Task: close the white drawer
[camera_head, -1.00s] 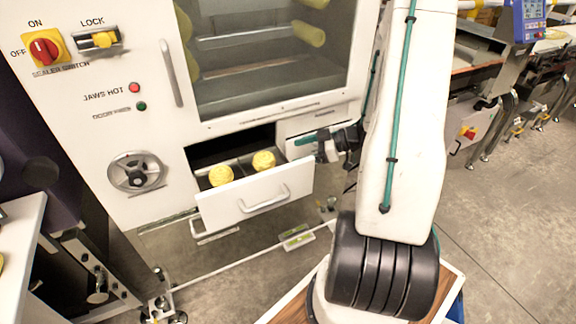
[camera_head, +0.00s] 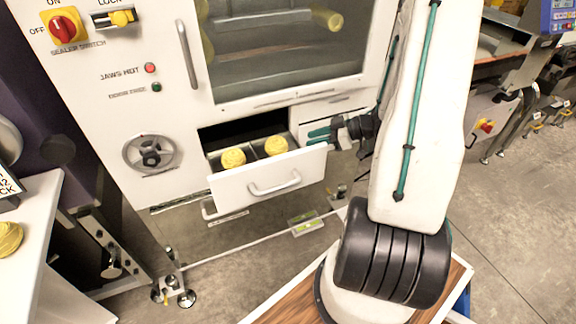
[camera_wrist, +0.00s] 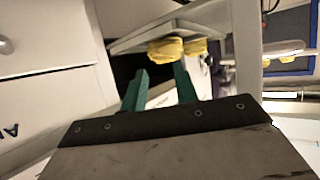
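The white drawer (camera_head: 268,184) is pulled out of the white machine, with a bar handle on its front. Two yellow round things (camera_head: 233,158) lie in its divided inside. My gripper (camera_head: 318,136), with green fingers, is at the drawer's right end, around the height of its top edge. Contact with the drawer cannot be told. In the wrist view the green fingers (camera_wrist: 160,85) stand apart with nothing seen between them. The drawer's front panel (camera_wrist: 248,40) is to their right there, and the yellow things (camera_wrist: 165,50) show beyond the fingertips.
The white machine (camera_head: 115,88) carries a red switch, a round dial and a windowed door above the drawer. A closed white panel (camera_head: 335,108) is right of the drawer. A white table (camera_head: 35,225) stands at left. Floor is open at right.

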